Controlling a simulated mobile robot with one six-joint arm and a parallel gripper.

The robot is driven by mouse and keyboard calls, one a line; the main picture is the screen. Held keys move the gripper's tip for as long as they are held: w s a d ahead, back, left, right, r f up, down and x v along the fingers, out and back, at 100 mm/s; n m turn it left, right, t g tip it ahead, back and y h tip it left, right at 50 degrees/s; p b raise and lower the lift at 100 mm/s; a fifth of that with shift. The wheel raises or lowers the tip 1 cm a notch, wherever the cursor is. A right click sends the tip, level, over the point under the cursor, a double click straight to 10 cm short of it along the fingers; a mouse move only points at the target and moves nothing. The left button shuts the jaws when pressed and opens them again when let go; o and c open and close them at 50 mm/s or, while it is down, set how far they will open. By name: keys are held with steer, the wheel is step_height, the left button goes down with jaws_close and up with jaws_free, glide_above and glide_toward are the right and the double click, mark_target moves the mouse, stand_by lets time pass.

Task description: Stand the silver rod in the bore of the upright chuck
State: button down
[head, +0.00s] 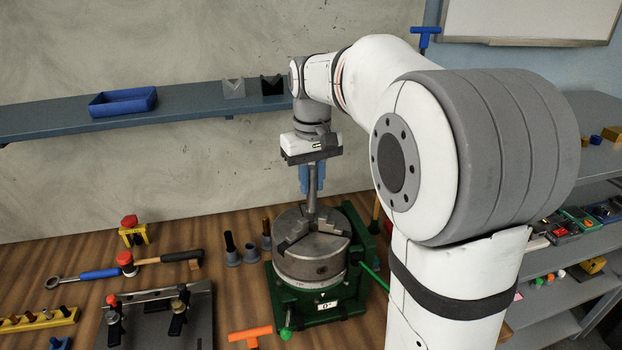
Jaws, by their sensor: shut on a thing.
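The silver rod (312,190) is upright in my gripper (311,178), whose blue fingers are shut on its upper part. The chuck (310,262) is a grey steel cylinder with jaws on its top face, set upright on a green base (322,305). The rod's lower end is at the middle of the chuck's top, between the jaws. The bore is hidden by the jaws and rod, so I cannot tell whether the rod's end is inside it or just above.
Tapered holders (250,253) stand close left of the chuck. A dark plate with clamps (160,318), a blue-handled wrench (100,273) and an orange T-handle (250,334) lie on the wooden top. A blue shelf (190,104) with a blue tray (122,102) runs behind.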

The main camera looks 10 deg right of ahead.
mark_target(312, 210)
steer(key=shift+f+b, duration=2.1)
steer(key=shift+f, duration=1.15)
stand_by(1.7)
